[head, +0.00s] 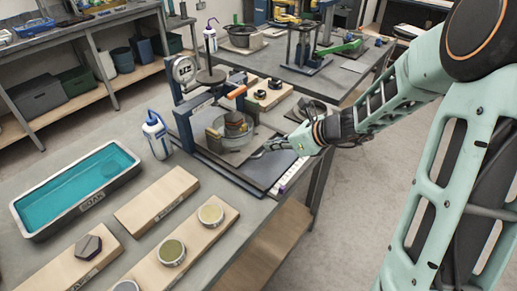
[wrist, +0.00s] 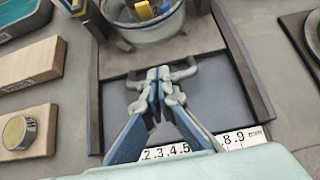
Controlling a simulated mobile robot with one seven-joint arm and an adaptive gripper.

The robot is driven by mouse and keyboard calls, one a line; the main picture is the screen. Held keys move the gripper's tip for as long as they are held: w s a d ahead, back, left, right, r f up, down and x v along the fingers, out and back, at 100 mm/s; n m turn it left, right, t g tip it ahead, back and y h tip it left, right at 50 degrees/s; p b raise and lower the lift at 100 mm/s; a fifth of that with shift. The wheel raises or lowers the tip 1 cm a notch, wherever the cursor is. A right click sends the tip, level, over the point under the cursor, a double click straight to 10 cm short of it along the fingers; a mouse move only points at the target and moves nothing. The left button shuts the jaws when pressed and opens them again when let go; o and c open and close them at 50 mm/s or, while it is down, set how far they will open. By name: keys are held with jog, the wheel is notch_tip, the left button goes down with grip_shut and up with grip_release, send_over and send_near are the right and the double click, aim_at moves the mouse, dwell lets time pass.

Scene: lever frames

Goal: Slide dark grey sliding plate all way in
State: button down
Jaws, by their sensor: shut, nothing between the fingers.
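The dark grey sliding plate (head: 264,136) sits in the low tray-like bed of a blue press frame (head: 187,125) and carries a clear dish (head: 232,136) holding blocks. In the wrist view the plate (wrist: 115,64) has a grey looped handle (wrist: 190,69) on its near edge. Bare bed floor (wrist: 200,105) shows between that edge and a number scale (wrist: 240,137) at the front. My gripper (head: 264,152) is shut and empty; its fingertips (wrist: 160,74) are at the middle of the handle and hide part of it. I cannot tell whether they touch it.
Raised side rails (wrist: 245,65) flank the bed. A round dark plate (wrist: 314,35) lies to its right. A wash bottle (head: 156,136), a teal soak tray (head: 80,190) and wooden boards with round samples (head: 172,252) stand to the left on the bench.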

aim_at(248, 137)
jog(key=shift+w+a, duration=0.7)
jog(key=shift+a, duration=0.3)
jog(key=shift+w+a, duration=0.75)
jog(key=shift+a, duration=0.2)
jog(key=shift+w+a, duration=0.7)
jog(key=shift+a, duration=0.3)
jog(key=shift+s+d+r+p, duration=0.4)
jog(key=shift+s+d+r, duration=0.15)
jog(key=shift+d, duration=0.3)
jog(key=shift+s+d+r+p, duration=0.35)
jog(key=shift+s+d+r, duration=0.1)
jog(key=shift+s+d, duration=0.3)
jog(key=shift+s+d+r+p, duration=0.4)
jog(key=shift+s+d+r, duration=0.1)
jog(key=shift+d, duration=0.4)
